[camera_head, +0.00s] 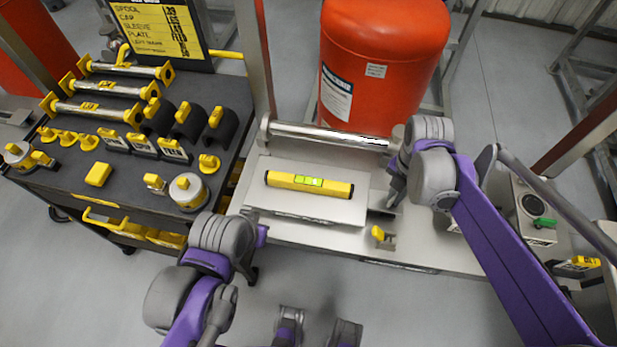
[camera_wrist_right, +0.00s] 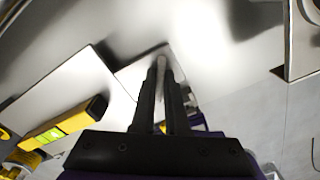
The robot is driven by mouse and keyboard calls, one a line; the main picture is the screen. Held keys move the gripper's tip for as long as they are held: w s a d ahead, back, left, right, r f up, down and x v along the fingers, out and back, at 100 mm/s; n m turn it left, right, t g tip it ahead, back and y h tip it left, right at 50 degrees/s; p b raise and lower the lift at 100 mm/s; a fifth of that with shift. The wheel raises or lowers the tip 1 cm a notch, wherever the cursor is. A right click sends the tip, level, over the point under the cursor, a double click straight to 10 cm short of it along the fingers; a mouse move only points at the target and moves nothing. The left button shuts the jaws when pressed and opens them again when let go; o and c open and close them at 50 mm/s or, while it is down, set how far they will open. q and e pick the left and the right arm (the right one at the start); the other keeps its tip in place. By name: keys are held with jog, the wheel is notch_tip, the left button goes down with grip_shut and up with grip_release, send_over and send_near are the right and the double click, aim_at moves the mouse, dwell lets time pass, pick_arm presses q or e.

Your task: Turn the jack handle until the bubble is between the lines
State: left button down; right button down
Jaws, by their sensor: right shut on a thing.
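A yellow spirit level (camera_head: 340,189) with a green vial (camera_head: 309,181) lies on a pale plate (camera_head: 290,207) in the middle of the head view. The level (camera_wrist_right: 92,109) also shows at the left of the right wrist view. The bubble is too small to place against the lines. My right gripper (camera_head: 393,197) is right of the plate, apart from the level. Its fingers (camera_wrist_right: 164,66) are shut on a thin grey bar, apparently the jack handle (camera_wrist_right: 161,58), which is mostly hidden.
A red tank (camera_head: 380,60) stands behind the plate. A dark cart (camera_head: 75,180) with rollers and yellow-handled parts is at left. A small yellow-topped fitting (camera_head: 379,235) sits on the bench front. A grey box with a green knob (camera_head: 540,223) is at right.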

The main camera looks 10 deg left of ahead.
jog(key=c, duration=0.9)
grip_release()
jog(key=shift+c, duration=0.2)
jog(key=shift+r+p, duration=2.2)
jog(key=shift+r, duration=1.35)
jog(key=m, duration=0.6)
jog(key=shift+r+m, duration=0.3)
jog(key=shift+r, duration=0.05)
